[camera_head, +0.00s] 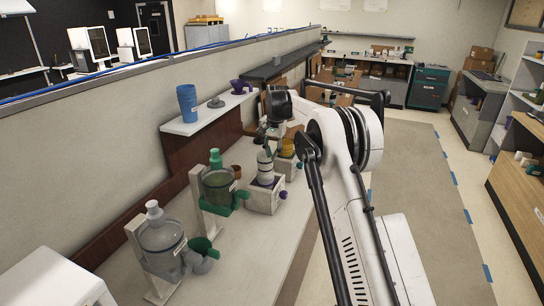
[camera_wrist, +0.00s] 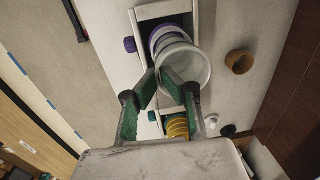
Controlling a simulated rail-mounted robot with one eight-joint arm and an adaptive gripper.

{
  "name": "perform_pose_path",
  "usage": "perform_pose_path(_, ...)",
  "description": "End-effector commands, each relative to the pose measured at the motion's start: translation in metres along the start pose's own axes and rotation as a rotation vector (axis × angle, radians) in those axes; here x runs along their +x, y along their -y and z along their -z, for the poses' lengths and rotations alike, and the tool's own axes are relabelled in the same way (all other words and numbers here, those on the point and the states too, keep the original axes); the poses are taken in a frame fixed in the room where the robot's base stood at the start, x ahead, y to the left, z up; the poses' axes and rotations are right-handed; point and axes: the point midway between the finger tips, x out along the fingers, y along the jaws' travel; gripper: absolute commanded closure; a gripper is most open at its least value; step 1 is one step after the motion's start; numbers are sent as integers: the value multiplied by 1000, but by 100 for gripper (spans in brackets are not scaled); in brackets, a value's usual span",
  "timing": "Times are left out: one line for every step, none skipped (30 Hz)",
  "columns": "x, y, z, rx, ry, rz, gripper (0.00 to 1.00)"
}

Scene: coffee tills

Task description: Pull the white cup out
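The white cup (camera_wrist: 197,66) shows in the wrist view with its open mouth towards the camera. It sits in a stack in a light box-shaped holder (camera_wrist: 165,12), with a purple cup rim (camera_wrist: 166,38) behind it. In the head view the pale stack (camera_head: 265,172) stands upright in its holder (camera_head: 263,199). My gripper (camera_wrist: 160,75) has its green fingertips at the cup's near rim.
Yellow cups (camera_wrist: 178,128) stand in another holder close by. A brown cup (camera_wrist: 239,62) lies to the right. In the head view, a green dispenser (camera_head: 217,187) and a grey one (camera_head: 162,240) stand nearer on the counter. A blue cup stack (camera_head: 187,103) is on the ledge.

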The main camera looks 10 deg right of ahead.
Motion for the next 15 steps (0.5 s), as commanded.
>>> perform_pose_path(-3, 0, 0, 0, 0, 0, 100)
perform_pose_path(-4, 0, 0, 0, 0, 0, 100)
perform_pose_path(-6, 0, 0, 0, 0, 0, 100)
perform_pose_path(-7, 1, 0, 0, 0, 0, 100)
perform_pose_path(-8, 1, 0, 0, 0, 0, 100)
perform_pose_path(-10, 1, 0, 0, 0, 0, 100)
perform_pose_path(-11, 1, 0, 0, 0, 0, 100)
perform_pose_path(-13, 1, 0, 0, 0, 0, 100)
perform_pose_path(-14, 1, 0, 0, 0, 0, 100)
perform_pose_path(-16, 1, 0, 0, 0, 0, 100)
perform_pose_path(-17, 1, 0, 0, 0, 0, 100)
perform_pose_path(-19, 2, 0, 0, 0, 0, 100)
perform_pose_path(-20, 2, 0, 0, 0, 0, 100)
perform_pose_path(-21, 2, 0, 0, 0, 0, 100)
perform_pose_path(-23, 2, 0, 0, 0, 0, 100)
